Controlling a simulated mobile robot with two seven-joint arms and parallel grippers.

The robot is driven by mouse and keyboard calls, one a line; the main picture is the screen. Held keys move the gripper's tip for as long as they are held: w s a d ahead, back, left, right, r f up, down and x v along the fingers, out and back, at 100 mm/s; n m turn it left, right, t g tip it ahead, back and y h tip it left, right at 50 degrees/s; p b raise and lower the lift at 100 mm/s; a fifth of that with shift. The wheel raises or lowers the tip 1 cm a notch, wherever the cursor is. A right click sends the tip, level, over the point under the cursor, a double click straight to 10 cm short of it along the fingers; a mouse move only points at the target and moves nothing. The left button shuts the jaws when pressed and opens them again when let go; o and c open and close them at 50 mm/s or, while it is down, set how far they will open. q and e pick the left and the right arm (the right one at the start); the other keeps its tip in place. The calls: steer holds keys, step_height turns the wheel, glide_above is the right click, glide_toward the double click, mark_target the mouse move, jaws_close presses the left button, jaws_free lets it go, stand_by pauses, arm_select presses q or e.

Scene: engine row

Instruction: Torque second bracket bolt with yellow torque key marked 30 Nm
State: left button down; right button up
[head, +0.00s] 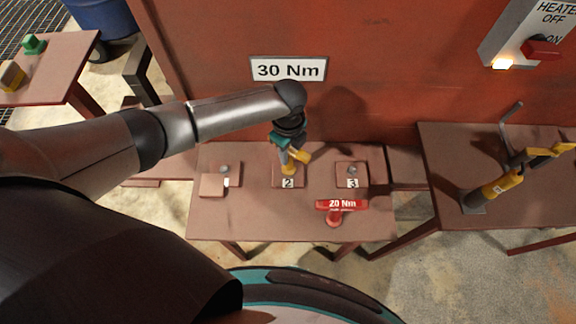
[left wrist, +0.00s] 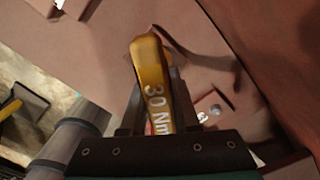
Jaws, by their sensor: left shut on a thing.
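My left gripper (head: 288,158) is over the middle of the table, at the bracket plate marked 2 (head: 288,183). It is shut on the yellow torque key (head: 291,170), whose "30 Nm" marking shows in the left wrist view (left wrist: 154,92). The key's lower end is at plate 2 and covers the bolt there, so I cannot tell how it sits on it. The plate marked 3 (head: 352,175) with a grey bolt is to the right. Another plate with a bolt (head: 224,170) is to the left, its number hidden. My right gripper is not in view.
A red key marked 20 Nm (head: 341,205) lies at the table's front right. A "30 Nm" sign (head: 288,69) is on the red wall behind. A heater switch (head: 541,48) is at upper right. A yellow tool (head: 497,187) is on the right table (head: 450,150).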

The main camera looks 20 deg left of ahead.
arm_select(q)
steer(key=shift+a, duration=0.1)
step_height(320, 180, up, 6)
steer(key=p, duration=0.5)
steer(key=shift+f+p, duration=0.25)
steer(key=shift+p, duration=0.1)
steer(key=shift+f, duration=0.1)
